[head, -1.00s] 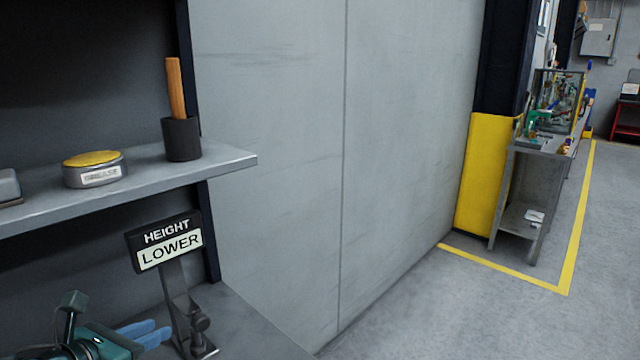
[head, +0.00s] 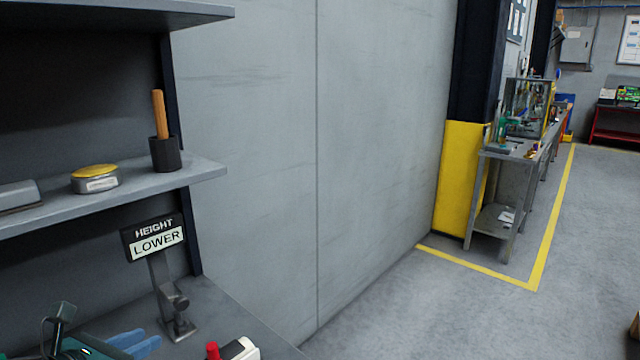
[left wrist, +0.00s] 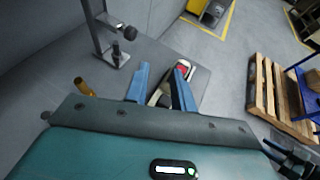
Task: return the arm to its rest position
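My left gripper (head: 142,345) shows at the bottom left of the head view, low above the grey bench. In the left wrist view its two blue fingers (left wrist: 160,88) stand apart with nothing visibly held. A device with a white body and red button (head: 240,349) lies on the bench to the right of the fingers in the head view. In the left wrist view the device (left wrist: 183,69) shows beyond and between the fingers, partly hidden. My right gripper cannot be made out.
A sign (head: 156,238) reading HEIGHT LOWER stands on a metal post behind the gripper. Above is a shelf (head: 205,172) with a tin (head: 96,181) and a dark cup (head: 165,154). A grey wall panel (head: 370,130) stands right. A wooden pallet (left wrist: 263,95) lies on the floor.

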